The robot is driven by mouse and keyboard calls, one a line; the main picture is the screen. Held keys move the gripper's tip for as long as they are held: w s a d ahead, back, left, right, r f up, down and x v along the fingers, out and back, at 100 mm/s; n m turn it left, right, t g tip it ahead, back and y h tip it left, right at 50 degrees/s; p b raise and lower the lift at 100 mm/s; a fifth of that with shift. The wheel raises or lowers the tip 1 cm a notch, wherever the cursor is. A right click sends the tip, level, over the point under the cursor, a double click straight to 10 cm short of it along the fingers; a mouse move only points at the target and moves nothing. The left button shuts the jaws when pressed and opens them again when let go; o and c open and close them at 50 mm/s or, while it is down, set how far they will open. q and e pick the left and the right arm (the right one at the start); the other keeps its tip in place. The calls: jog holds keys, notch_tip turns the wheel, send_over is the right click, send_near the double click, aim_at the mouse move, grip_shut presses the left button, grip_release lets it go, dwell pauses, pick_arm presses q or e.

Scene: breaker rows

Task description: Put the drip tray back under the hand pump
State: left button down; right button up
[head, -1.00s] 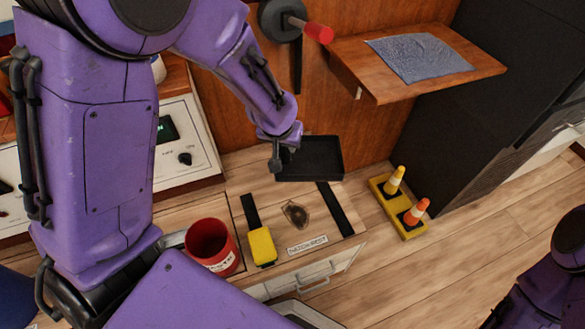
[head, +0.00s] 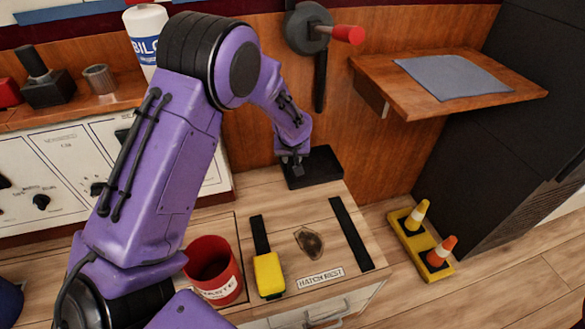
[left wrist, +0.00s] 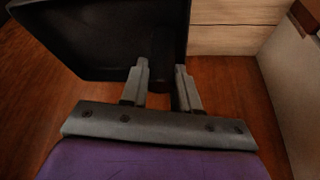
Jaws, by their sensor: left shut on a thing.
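The black drip tray (head: 318,167) is at the back of the wooden hatch top, close to the brown wall panel and below the hand pump (head: 305,28), which has a grey round body and a red handle. My left gripper (head: 292,163) is at the tray's left side. In the left wrist view the tray (left wrist: 110,35) fills the upper left, and the fingers (left wrist: 162,85) are shut on a dark piece of it. I cannot tell whether the tray touches the surface below it. My right gripper is not in view.
A red bin (head: 213,270), a yellow block (head: 269,275) and dark strips lie in front on the hatch top. A wooden shelf (head: 490,95) with a grey cloth (head: 452,77) juts out at the right.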

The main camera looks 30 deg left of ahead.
pick_arm(q)
jog(key=w+f, duration=0.1)
jog(key=w+a+f, duration=0.1)
jog(key=f, duration=0.1)
jog(key=shift+a, duration=0.1)
jog(key=f+b, duration=0.2)
jog(key=f, duration=0.1)
jog(key=shift+w+a+f, duration=0.15)
jog(key=shift+w+f, duration=0.05)
jog(key=shift+f, duration=0.05)
jog(key=shift+f, duration=0.1)
jog(key=c, duration=0.8)
grip_release()
jog(key=p+v, duration=0.3)
jog(key=v, duration=0.9)
